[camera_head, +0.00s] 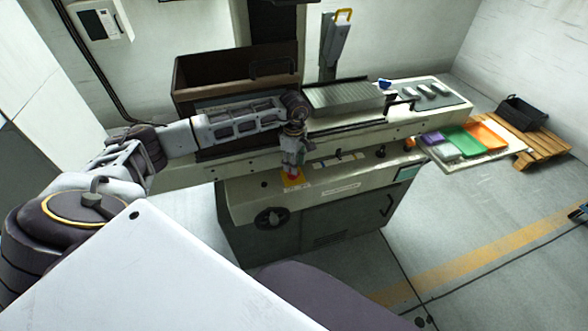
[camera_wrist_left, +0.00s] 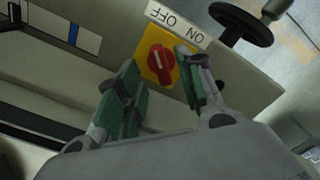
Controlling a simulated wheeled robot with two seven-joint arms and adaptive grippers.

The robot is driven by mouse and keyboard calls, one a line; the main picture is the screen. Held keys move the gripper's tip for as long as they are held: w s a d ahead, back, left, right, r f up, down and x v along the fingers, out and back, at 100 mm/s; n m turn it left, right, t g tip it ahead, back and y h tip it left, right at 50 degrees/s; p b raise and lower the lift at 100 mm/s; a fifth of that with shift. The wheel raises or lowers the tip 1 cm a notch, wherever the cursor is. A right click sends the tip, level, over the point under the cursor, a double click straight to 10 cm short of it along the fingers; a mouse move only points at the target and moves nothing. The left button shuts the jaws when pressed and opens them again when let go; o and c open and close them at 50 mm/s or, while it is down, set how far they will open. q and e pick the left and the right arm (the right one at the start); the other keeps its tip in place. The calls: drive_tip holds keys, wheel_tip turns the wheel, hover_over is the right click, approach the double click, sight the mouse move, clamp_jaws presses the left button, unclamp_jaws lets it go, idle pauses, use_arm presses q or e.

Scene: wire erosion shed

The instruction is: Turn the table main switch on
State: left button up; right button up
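The main switch is a red rotary knob on a yellow square plate (camera_wrist_left: 160,62) on the front of the machine. In the left wrist view its OFF and ON label (camera_wrist_left: 178,23) appears upside down. In the head view the switch (camera_head: 293,180) shows just below my left gripper. My left gripper (camera_wrist_left: 158,92) is open, with its green-padded fingers apart. The knob lies beyond the fingertips, in line with the gap between them; I cannot tell whether they touch it. My right gripper is not in view.
The machine's handwheel (camera_head: 271,217) sticks out below the switch; it also shows in the left wrist view (camera_wrist_left: 241,22). More controls line the panel to the right, up to a small screen (camera_head: 407,173).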

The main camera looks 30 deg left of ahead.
use_arm(q)
drive_tip(key=shift+f, duration=1.8)
drive_tip(key=shift+c, duration=0.5)
clamp_jaws()
